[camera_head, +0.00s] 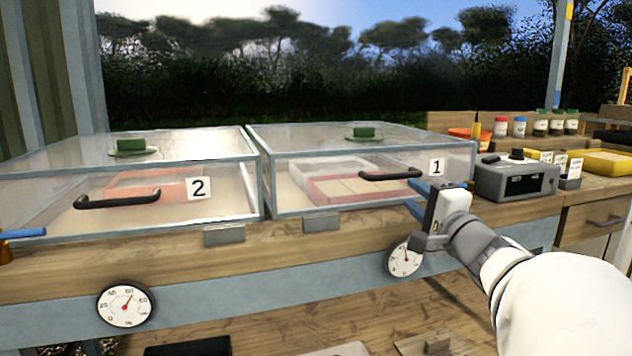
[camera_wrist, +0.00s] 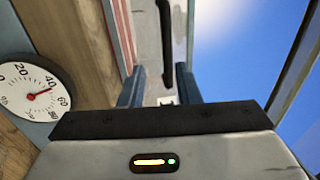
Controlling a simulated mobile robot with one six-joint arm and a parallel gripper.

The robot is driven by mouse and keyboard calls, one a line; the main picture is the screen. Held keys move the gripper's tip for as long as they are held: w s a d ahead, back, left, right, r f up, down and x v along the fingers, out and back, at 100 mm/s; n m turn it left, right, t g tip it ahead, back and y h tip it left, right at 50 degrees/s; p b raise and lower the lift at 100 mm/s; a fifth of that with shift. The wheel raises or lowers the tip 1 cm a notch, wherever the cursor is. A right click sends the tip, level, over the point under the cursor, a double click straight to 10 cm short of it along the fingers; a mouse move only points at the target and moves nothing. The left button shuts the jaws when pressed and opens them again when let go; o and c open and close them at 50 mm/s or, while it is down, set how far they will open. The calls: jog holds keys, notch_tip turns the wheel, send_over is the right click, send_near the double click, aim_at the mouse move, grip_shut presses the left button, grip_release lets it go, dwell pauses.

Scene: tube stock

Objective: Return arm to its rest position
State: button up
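My arm (camera_head: 560,290) reaches in from the lower right in the head view. My gripper (camera_head: 432,186) is in front of the right-hand glass case (camera_head: 290,195), the one labelled 1, just below and right of its black handle (camera_head: 385,175). In the wrist view, the two blue fingers of my gripper (camera_wrist: 159,74) stand apart with nothing held between them. The black handle (camera_wrist: 164,40) appears beyond the fingertips there, and I cannot tell how far away it is. The lid of case 1 looks shut.
The glass case labelled 2 (camera_head: 140,212) stands to the left, also shut. Round dials (camera_head: 405,260) (camera_head: 124,306) sit on the bench front. Open air lies before the bench.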

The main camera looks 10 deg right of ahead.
jog(key=shift+s, duration=0.3)
